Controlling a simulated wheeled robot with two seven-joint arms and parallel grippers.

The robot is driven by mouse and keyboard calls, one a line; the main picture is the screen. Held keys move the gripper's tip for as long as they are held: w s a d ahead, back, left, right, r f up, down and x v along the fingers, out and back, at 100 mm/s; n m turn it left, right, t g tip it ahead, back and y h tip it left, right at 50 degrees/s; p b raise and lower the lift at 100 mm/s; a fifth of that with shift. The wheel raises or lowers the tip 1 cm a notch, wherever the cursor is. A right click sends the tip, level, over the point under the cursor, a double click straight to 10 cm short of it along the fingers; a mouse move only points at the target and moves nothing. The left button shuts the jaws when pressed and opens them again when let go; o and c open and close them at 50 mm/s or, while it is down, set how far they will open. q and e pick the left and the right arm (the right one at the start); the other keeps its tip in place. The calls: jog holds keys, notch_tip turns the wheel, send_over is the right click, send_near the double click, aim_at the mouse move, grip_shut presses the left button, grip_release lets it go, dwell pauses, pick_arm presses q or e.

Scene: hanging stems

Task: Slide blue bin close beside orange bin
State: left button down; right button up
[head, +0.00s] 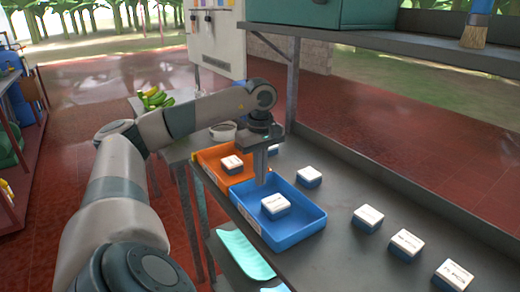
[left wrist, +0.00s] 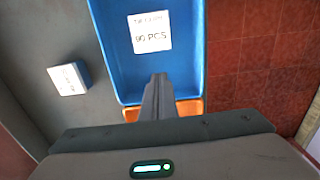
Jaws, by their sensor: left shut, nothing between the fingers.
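The blue bin (head: 298,236) sits on the grey bench with one white-topped box (head: 275,205) inside. The orange bin (head: 208,160) stands just beyond it to the left, with another white-topped box (head: 232,163) inside. The two bins look very near each other; I cannot tell whether they touch. My left gripper (head: 261,182) points down, shut and empty, with its tips at the blue bin's end nearest the orange bin. In the left wrist view the shut fingers (left wrist: 158,80) overlap the blue bin (left wrist: 188,65), and a strip of the orange bin (left wrist: 188,107) shows. My right gripper is out of view.
Several white-topped boxes stand on the bench right of the bins, one (head: 309,176) close to the blue bin. A cyan curved piece (head: 245,254) lies below the bench's front edge. A shelf with a green case (head: 325,12) hangs above; its post (head: 292,90) stands behind.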

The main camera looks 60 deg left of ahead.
pick_arm(q)
notch_tip(320, 180, up, 6)
jog(key=shift+f, duration=0.25)
dwell(0.7)
